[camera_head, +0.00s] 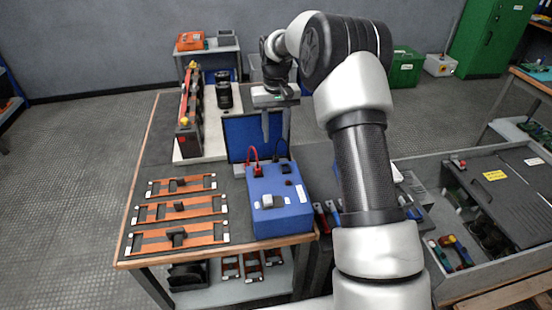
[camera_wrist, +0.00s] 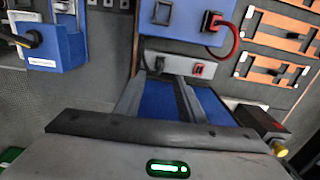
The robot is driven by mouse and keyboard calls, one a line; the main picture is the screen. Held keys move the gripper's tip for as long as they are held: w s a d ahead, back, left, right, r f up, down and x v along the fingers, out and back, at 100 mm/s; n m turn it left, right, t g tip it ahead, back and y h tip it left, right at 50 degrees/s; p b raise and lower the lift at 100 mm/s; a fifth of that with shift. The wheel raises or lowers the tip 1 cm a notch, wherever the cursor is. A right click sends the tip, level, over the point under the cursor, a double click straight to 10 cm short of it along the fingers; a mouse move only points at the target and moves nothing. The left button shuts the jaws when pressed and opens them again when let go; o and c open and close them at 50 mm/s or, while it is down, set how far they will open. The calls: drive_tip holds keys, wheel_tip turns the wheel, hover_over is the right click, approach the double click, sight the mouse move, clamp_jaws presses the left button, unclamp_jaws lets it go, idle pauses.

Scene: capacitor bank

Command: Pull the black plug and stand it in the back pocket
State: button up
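The blue box (camera_head: 280,210) stands at the table's front edge. A red plug (camera_head: 258,169) with a red cable sits on its top, also seen in the wrist view (camera_wrist: 212,20). Beside it is a dark square spot (camera_head: 285,168); in the wrist view this looks like an empty light-rimmed socket (camera_wrist: 163,12). A black cable arcs near it. A black piece (camera_wrist: 33,39) sits at a blue labelled holder (camera_wrist: 60,50) at the wrist view's left; I cannot tell whether it is the black plug. My gripper (camera_head: 276,138) is open and empty, fingertips pointing down behind the box.
An upright blue panel (camera_head: 240,135) stands close to my fingers. A grey strip (camera_wrist: 180,66) with a black and a red terminal lies beyond them. Orange-barred plates (camera_head: 180,210) lie left of the box. My arm hides the table's right part.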

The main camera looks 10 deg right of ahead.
sight(276, 153)
wheel_tip(276, 153, down, 6)
drive_tip(key=b, duration=0.4)
drive_tip(key=shift+r, duration=0.25)
drive_tip(key=shift+f+b, duration=0.5)
drive_tip(key=shift+f, duration=1.1)
drive_tip(key=shift+p, duration=0.6)
drive_tip(key=shift+c, duration=0.4)
clamp_jaws()
drive_tip(key=shift+r, duration=0.1)
drive_tip(key=shift+r+p, duration=2.25)
drive_tip(key=shift+r, duration=0.7)
